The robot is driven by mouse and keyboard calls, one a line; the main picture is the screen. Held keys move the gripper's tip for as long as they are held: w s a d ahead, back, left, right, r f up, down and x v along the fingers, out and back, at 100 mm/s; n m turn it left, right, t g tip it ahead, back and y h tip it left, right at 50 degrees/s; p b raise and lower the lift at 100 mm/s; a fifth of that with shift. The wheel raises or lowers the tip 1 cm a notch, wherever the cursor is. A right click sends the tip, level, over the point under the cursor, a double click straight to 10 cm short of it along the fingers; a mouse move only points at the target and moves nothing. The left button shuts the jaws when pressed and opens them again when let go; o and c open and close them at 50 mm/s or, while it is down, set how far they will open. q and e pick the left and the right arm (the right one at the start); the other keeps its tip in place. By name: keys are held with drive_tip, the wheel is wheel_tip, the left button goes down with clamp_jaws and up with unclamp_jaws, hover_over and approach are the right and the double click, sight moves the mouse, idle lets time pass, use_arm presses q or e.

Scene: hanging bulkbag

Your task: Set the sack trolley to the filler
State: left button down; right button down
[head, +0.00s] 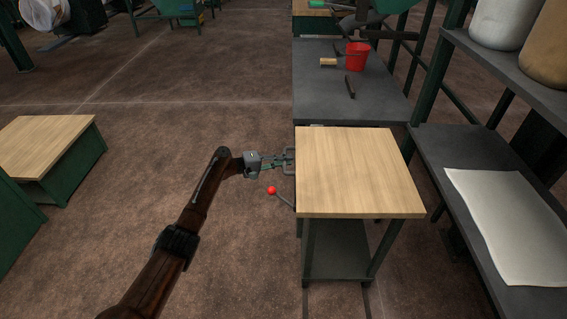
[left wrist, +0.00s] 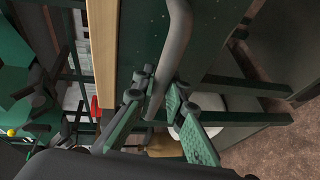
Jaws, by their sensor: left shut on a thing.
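The trolley appears to be the wood-topped cart (head: 358,172) with dark green legs and a lower shelf, right of centre in the head view. A grey bar handle sticks out from its left side, and the handle (left wrist: 179,40) shows large in the left wrist view. My left gripper (head: 285,160) is shut on this handle, with its green fingers (left wrist: 160,112) on both sides of the bar. A lever with a red knob (head: 272,190) sticks out just below the gripper. I cannot tell which thing is the filler. My right gripper is not in view.
A grey bench (head: 350,80) with a red bucket (head: 357,56) stands just behind the cart. Shelving (head: 460,150) with a pale sheet (head: 510,222) runs along the right. Another wood-topped unit (head: 45,143) stands at left. The brown floor between is clear.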

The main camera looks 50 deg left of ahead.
use_arm(q)
drive_tip(key=c, duration=1.9)
unclamp_jaws()
drive_tip(key=shift+c, duration=0.2)
drive_tip(key=shift+s, duration=0.15)
drive_tip(key=v, duration=1.1)
drive_tip(key=shift+s+a, duration=0.2)
drive_tip(key=shift+s, duration=0.15)
